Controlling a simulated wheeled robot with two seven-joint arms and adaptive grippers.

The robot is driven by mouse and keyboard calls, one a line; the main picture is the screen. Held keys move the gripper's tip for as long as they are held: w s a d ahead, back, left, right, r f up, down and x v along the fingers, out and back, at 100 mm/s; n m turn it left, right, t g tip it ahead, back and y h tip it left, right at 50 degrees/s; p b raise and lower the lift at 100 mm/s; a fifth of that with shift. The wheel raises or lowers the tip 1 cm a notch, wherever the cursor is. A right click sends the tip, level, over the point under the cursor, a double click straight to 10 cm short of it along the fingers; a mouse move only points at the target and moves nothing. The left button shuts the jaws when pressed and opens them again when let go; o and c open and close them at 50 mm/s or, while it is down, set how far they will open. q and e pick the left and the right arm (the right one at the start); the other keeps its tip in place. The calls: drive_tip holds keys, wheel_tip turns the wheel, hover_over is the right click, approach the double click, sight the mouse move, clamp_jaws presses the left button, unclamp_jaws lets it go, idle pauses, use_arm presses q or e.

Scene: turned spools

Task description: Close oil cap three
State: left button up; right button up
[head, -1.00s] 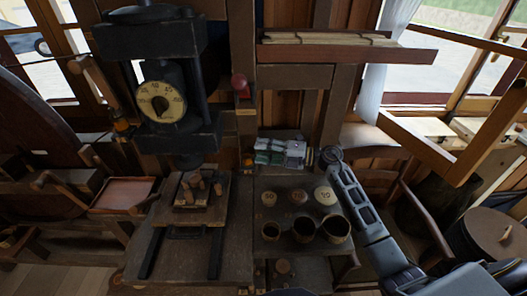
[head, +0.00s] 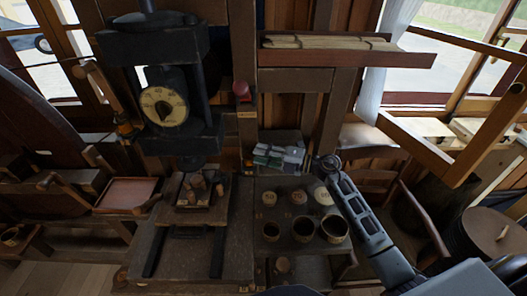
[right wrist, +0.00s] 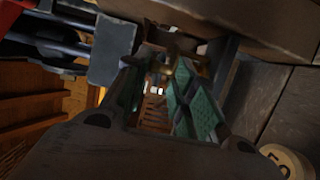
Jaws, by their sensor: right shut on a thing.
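My right gripper (head: 262,156) reaches left from the arm at the right, in front of the wooden post beside the press. In the right wrist view its green-padded fingers (right wrist: 158,92) are shut on a small brass-coloured piece (right wrist: 182,75). The fingers and dim light hide most of that piece, so I cannot tell if it is oil cap three or whether it is open or closed. My left gripper is out of view.
A black press with a round dial (head: 162,106) stands left of the gripper. A bench below carries pale numbered discs (head: 298,198) and several round cups (head: 303,229). A shelf (head: 345,57) hangs above; a chair (head: 380,160) stands at right.

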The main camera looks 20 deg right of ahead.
drive_tip(key=shift+r, duration=0.25)
drive_tip(key=o, duration=0.8)
drive_tip(key=shift+o, duration=0.8)
drive_tip(key=shift+f, duration=0.1)
drive_tip(key=shift+s+d, duration=0.1)
drive_tip(key=v, duration=1.1)
drive_tip(key=shift+s+d, duration=0.25)
drive_tip(key=shift+c, duration=0.3)
